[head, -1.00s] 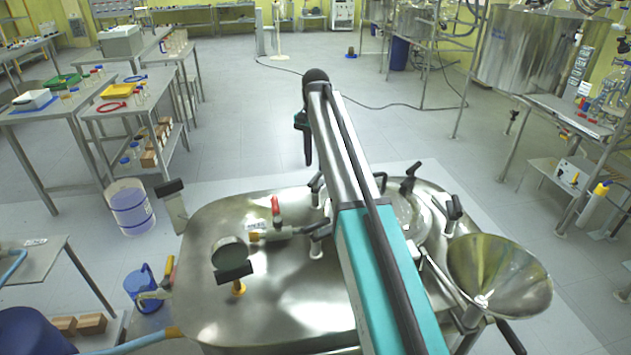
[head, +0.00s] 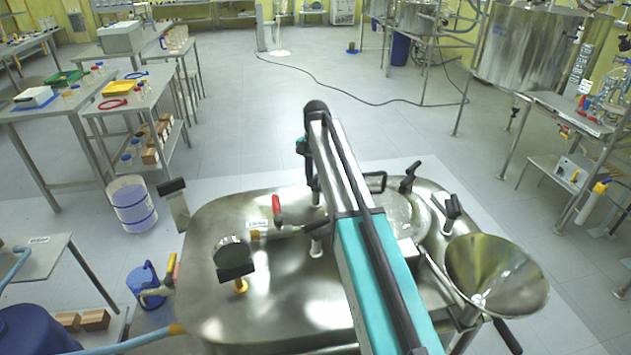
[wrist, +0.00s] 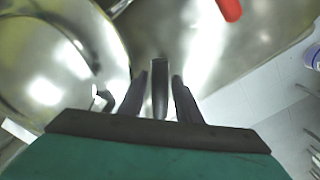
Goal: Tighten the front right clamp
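My gripper shows in the wrist view (wrist: 160,100) with two dark fingers apart. A dark upright clamp handle (wrist: 160,85) stands between them, beside the rim of the round lid (wrist: 62,60). The fingers do not look closed on it. In the head view, this appears to be the clamp (head: 316,190) at the lid's far left, with my arm's end just above it and partly hidden. Two more clamps stand at the far right (head: 409,177) and right (head: 451,212) of the lid. My arm hides part of the lid and its near left side.
The steel vessel top (head: 215,310) carries a red-handled valve (head: 277,210) and a round gauge (head: 232,251) left of the lid. A steel funnel (head: 500,275) stands at the right. The floor beyond is open.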

